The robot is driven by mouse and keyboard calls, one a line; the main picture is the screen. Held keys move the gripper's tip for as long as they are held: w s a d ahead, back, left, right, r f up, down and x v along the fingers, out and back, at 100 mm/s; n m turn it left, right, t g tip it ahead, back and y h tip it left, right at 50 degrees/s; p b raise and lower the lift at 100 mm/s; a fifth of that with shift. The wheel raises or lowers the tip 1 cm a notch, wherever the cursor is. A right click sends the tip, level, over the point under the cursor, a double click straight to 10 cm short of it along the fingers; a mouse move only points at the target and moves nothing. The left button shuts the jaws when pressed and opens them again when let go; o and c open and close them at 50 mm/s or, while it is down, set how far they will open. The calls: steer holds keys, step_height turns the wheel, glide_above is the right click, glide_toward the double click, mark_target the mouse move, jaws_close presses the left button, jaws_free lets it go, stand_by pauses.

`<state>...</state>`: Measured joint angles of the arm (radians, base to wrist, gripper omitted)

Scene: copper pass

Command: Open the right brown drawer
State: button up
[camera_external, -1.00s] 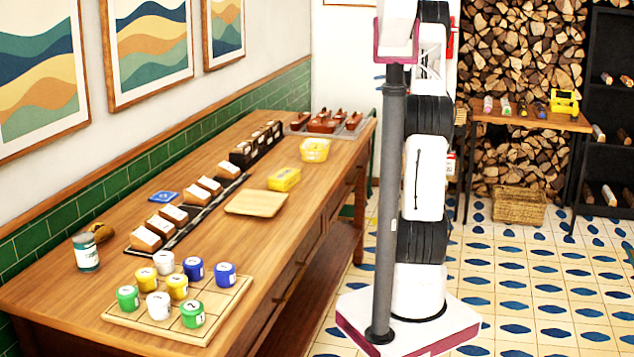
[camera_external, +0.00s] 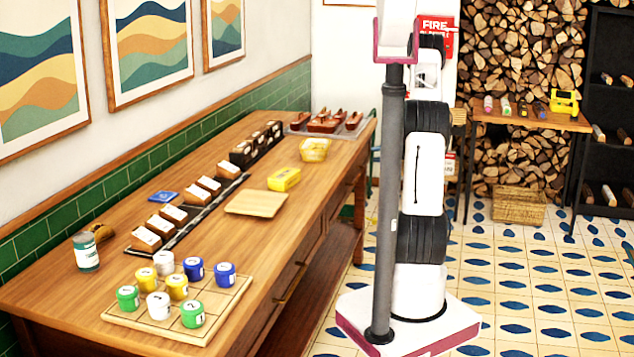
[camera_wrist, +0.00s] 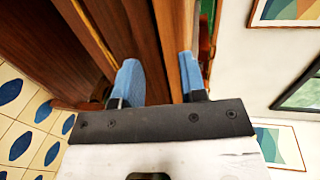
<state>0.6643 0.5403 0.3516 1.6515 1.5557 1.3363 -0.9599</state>
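The long brown wooden table (camera_external: 330,215) has drawers in its front. The far drawer front (camera_external: 343,191) is partly seen at a steep angle, and a nearer drawer handle (camera_external: 290,285) shows too. I cannot tell whether either drawer is open. In the wrist view, my gripper (camera_wrist: 160,80) has two blue fingers spread apart close to brown wooden panels (camera_wrist: 135,30). A lighter wood edge (camera_wrist: 176,45) lies near the right finger. No handle shows clearly between the fingers, and contact is unclear. My gripper is outside the external view.
The tabletop holds a board (camera_external: 118,314) with coloured jars, a yellow container (camera_external: 284,179), a wooden plate (camera_external: 256,203) and a tray (camera_external: 358,128) with reddish items at the far end. Tiled floor (camera_external: 530,290) is clear at right. A basket (camera_external: 519,206) stands behind.

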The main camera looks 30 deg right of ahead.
glide_toward(359, 175)
steer(key=w+f, duration=0.1)
steer(key=w, duration=0.2)
steer(key=shift+a+f, duration=0.1)
steer(key=shift+a, duration=0.1)
steer(key=shift+w, duration=0.1)
steer(key=shift+x, duration=3.85)
jaws_close()
